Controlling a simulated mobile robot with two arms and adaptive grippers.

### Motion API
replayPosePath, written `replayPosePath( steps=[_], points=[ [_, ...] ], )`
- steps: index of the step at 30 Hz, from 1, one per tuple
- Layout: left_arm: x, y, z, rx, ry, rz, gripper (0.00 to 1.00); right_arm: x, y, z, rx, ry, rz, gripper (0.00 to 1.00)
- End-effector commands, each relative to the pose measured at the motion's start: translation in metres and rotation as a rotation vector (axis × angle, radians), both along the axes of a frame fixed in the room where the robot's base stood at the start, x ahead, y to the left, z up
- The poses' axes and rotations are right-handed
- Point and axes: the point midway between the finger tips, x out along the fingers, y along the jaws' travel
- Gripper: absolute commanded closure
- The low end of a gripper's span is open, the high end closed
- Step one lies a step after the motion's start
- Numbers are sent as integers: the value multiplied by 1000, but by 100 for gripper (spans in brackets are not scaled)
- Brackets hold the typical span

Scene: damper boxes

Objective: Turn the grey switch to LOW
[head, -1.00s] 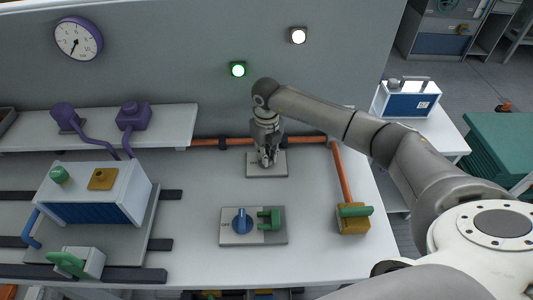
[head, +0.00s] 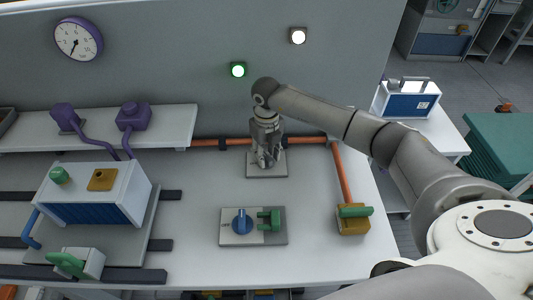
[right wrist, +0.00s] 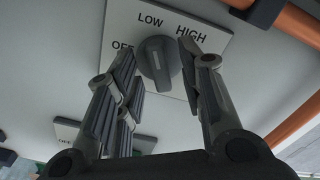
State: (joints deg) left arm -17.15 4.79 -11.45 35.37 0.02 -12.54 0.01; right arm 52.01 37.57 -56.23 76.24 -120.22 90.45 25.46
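The grey switch (right wrist: 158,62) is a dark grey knob on a light plate (right wrist: 115,22) printed OFF, LOW and HIGH. My right gripper (right wrist: 159,52) has one finger on each side of the knob, spread apart with a narrow gap; light contact cannot be ruled out. In the head view my right gripper (head: 264,163) reaches down over the plate (head: 281,172) and hides the knob. My left gripper is not in view.
A plate with a blue knob (head: 242,222) and green connector (head: 270,220) lies nearer. An orange pipe (head: 342,172) runs behind and right, down to a yellow block (head: 352,224). A green lamp (head: 238,70) and white lamp (head: 298,36) glow on the wall. A blue-and-white box (head: 92,196) stands left.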

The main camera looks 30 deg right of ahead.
Motion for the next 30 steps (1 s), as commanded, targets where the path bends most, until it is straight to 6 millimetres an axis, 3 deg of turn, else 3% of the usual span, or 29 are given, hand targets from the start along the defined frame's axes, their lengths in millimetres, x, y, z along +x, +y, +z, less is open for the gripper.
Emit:
replayPosePath(
  steps=[16, 21, 30],
  points=[
    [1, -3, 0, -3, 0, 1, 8, 1, 0, 101, 0, -4, 0, 64],
    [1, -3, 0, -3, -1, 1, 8, 1, 0, 115, 0, -2, 0, 64],
    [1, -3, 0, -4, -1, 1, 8, 1, 0, 117, 0, -1, -1, 64]
  ],
)
